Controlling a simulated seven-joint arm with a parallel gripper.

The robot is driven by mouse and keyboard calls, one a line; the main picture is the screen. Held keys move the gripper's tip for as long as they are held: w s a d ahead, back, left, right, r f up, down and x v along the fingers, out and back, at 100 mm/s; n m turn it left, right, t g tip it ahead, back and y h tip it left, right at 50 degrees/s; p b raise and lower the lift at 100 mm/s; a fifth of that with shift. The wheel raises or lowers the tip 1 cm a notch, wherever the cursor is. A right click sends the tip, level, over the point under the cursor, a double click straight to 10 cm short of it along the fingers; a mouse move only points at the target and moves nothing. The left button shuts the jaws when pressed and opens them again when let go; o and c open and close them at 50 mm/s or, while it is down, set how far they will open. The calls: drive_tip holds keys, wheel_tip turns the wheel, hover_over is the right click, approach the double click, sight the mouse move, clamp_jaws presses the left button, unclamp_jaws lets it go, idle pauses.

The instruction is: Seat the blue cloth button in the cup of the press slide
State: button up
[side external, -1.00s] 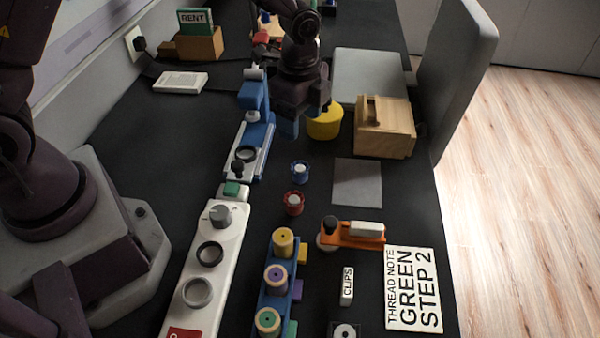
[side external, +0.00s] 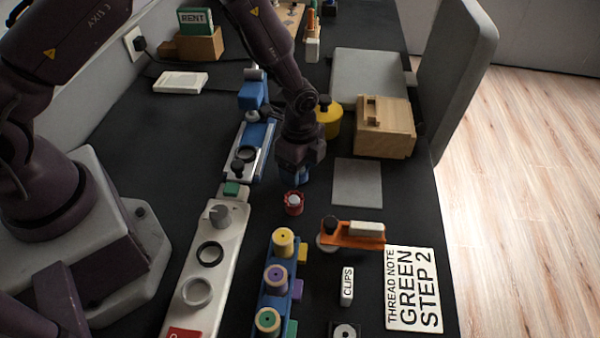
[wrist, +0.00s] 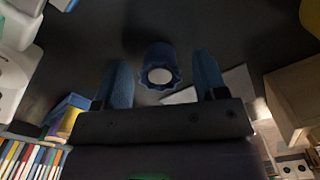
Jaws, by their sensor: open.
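The blue cloth button (wrist: 157,65), scalloped with a white centre, stands on the dark mat between my gripper's fingers in the wrist view. In the side view my gripper hides it. My gripper (wrist: 163,62) is open, with one blue finger on each side of the button and a gap visible to each. In the side view my gripper (side external: 293,180) points down, right of the press slide. The blue press (side external: 253,97) stands to the left and farther back. Its pale slide (side external: 240,172) carries a dark ring-shaped cup (side external: 247,154).
A red button (side external: 293,203) stands just in front of my gripper. A yellow round container (side external: 328,118) and a wooden box (side external: 385,128) stand behind right. A grey pad (side external: 357,182) lies to the right. A spool rack (side external: 277,280) and white control panel (side external: 207,265) are nearer.

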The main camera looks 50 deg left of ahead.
drive_tip(key=shift+f, duration=0.1)
drive_tip(key=shift+c, duration=0.4)
drive_tip(key=c, duration=1)
drive_tip(key=shift+r, duration=0.45)
wheel_tip(320, 180, up, 3)
drive_tip(key=shift+f, duration=0.15)
drive_tip(key=s+a+r, duration=0.2)
drive_tip(key=s+r, duration=0.7)
drive_tip(key=s, duration=0.4)
drive_tip(key=n, duration=0.8)
approach(246, 155)
drive_tip(key=shift+f, duration=3.1)
